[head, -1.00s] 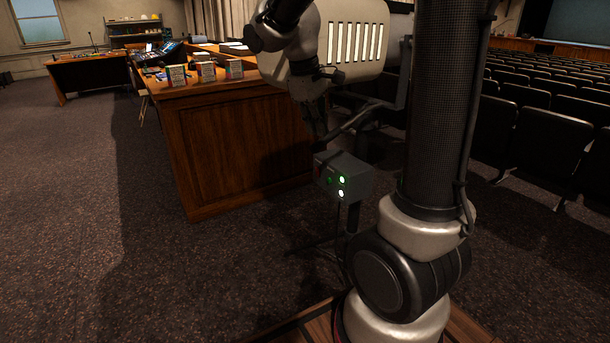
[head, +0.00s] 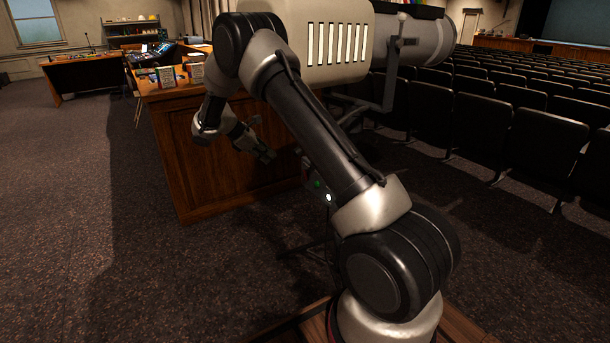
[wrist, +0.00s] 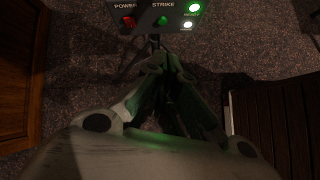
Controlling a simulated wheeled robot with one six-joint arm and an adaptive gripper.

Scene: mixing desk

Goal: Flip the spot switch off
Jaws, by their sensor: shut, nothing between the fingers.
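The spotlight (head: 338,42) has a beige slotted housing and a grey barrel. A dark green button (wrist: 163,20) sits under STRIKE. In the head view my arm hides most of the box. My gripper (head: 268,157) is shut and empty, left of the box and apart from it.
A wooden desk (head: 225,165) with boxes on top stands behind my gripper. The lamp's stand and yoke (head: 390,80) are close to my arm. Rows of dark seats (head: 540,140) fill the right. Carpet (head: 70,220) at left is clear.

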